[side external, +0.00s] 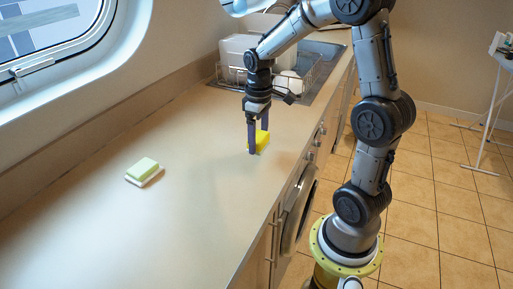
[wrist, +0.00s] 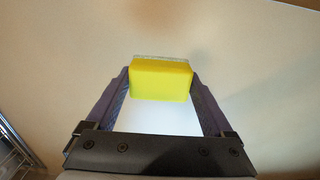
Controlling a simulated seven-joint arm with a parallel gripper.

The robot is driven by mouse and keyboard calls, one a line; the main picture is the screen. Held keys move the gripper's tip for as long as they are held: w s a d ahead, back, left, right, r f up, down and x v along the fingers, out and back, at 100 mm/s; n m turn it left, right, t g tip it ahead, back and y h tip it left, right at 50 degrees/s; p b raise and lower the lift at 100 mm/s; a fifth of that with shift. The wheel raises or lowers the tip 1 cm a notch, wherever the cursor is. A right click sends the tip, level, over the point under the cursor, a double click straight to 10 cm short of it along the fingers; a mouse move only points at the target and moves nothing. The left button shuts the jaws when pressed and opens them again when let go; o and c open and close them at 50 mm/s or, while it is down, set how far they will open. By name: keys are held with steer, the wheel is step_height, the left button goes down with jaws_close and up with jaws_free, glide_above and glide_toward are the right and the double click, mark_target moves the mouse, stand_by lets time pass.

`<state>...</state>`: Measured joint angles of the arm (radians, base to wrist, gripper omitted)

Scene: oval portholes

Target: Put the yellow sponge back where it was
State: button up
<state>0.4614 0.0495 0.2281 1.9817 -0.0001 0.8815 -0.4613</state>
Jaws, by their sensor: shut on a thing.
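The yellow sponge (side external: 262,139) is between the fingers of my gripper (side external: 258,146) over the counter, near its front edge. In the wrist view the sponge (wrist: 160,80) spans the gap between both fingertips of my gripper (wrist: 160,84), which is shut on it. A paler strip shows along the sponge's far edge. In the side external view one finger partly hides the sponge. I cannot tell whether the sponge touches the counter.
A pale green sponge (side external: 143,167) lies on a white piece (side external: 152,179) on the counter at left. A dish rack (side external: 310,76) with white dishes stands by the sink at the back. The counter (side external: 165,225) is otherwise mostly clear. Its front edge drops to the tiled floor (side external: 440,200).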

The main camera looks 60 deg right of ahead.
mark_target(257, 148)
steer(key=shift+w+d+f, duration=0.1)
steer(key=shift+w+f, duration=0.1)
steer(key=shift+f, duration=0.1)
steer(key=shift+w+d+f, duration=0.1)
steer(key=shift+w+f, duration=0.05)
steer(key=shift+f, duration=0.75)
steer(key=shift+w+f, duration=0.1)
steer(key=shift+f, duration=0.8)
steer(key=shift+f, duration=0.1)
steer(key=o, duration=1.1)
steer(key=shift+c, duration=0.2)
